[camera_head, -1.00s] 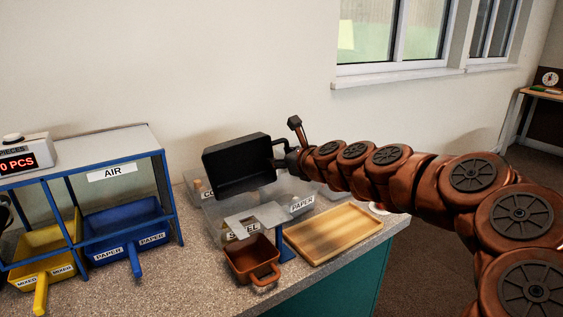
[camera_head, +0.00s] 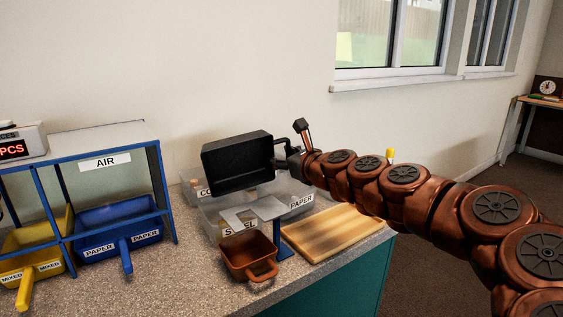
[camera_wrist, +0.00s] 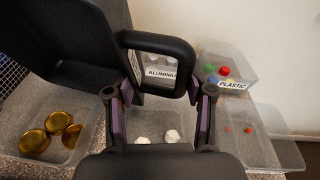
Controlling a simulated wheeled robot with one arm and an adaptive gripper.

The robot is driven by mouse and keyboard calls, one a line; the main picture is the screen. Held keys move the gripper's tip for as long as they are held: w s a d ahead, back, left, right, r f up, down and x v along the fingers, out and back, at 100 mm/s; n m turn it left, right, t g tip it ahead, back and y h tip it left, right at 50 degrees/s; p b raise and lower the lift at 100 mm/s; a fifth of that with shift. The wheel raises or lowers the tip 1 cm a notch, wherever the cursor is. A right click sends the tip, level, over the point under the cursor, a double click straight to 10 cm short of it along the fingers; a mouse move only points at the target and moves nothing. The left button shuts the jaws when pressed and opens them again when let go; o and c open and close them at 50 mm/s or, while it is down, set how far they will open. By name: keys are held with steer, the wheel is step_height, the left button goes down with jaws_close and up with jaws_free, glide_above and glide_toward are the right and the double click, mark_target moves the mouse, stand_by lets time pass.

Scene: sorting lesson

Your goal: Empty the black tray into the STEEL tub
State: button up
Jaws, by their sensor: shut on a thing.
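The black tray (camera_head: 237,163) is held up over the clear tubs at the back of the counter, tipped so its dark inside faces the head camera. I make out nothing in it. My gripper (camera_head: 291,158) is shut on the tray's handle, at the tray's right. In the wrist view, my gripper (camera_wrist: 160,100) has its fingers at the handle loop (camera_wrist: 158,43); the tray body (camera_wrist: 65,45) is at upper left. The clear STEEL tub (camera_head: 212,226) sits below the tray, its label partly covered by a grey plate (camera_head: 268,207) on a blue stand.
A brown scoop (camera_head: 248,258) and a wooden board (camera_head: 330,233) lie in front. A blue rack (camera_head: 100,160) holds blue and yellow trays at left. The wrist view shows gold lids (camera_wrist: 62,132) and a PLASTIC tub (camera_wrist: 229,70).

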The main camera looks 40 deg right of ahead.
steer(key=shift+s+f+t+b, duration=0.45)
steer(key=shift+t+b, duration=0.35)
steer(key=shift+b, duration=1.75)
steer(key=shift+s+r+b, duration=0.1)
steer(key=shift+r+b, duration=0.05)
steer(key=shift+b, duration=0.15)
